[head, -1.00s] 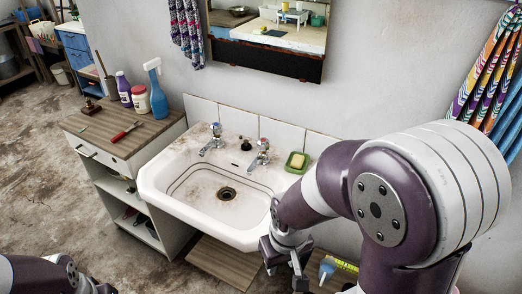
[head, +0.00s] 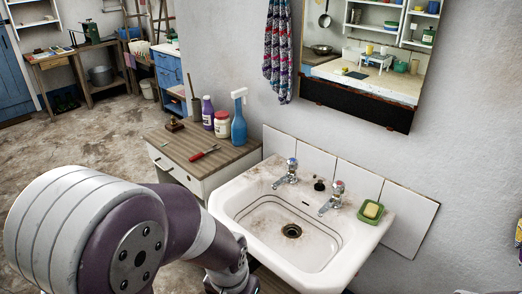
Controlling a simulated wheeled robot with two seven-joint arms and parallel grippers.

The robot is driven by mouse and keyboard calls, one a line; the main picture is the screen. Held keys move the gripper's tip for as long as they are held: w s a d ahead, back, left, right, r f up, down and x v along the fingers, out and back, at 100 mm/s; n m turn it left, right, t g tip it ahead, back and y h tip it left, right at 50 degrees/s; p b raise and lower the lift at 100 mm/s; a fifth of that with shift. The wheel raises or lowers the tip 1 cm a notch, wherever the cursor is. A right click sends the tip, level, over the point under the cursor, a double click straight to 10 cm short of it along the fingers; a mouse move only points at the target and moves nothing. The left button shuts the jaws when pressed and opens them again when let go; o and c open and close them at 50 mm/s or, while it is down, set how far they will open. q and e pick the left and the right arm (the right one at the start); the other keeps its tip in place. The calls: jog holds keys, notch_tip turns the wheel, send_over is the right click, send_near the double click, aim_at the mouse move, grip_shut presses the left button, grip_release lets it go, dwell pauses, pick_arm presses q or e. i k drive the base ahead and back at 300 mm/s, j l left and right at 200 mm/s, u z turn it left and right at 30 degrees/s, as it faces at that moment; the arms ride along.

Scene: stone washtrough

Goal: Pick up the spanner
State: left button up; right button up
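I cannot make out a spanner for certain. A small red-handled tool (head: 204,153) lies on the wooden top of the cabinet left of the sink; its exact kind is too small to tell. My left arm comes in large from the left, in front of the cabinet. My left gripper (head: 236,285) is at the bottom edge in front of the sink, mostly cut off, so its fingers do not show clearly. My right gripper is out of view.
The white sink (head: 232,205) has two taps and a green soap dish (head: 371,211). A blue spray bottle (head: 239,122), a white jar (head: 221,126) and a purple bottle (head: 207,113) stand at the cabinet's back. A mirror (head: 368,55) hangs above. Floor at left is open.

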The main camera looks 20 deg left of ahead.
aim_at(197, 156)
jog(key=i+j+z, duration=0.15)
jog(key=j+z, duration=1.35)
jog(key=j, duration=0.15)
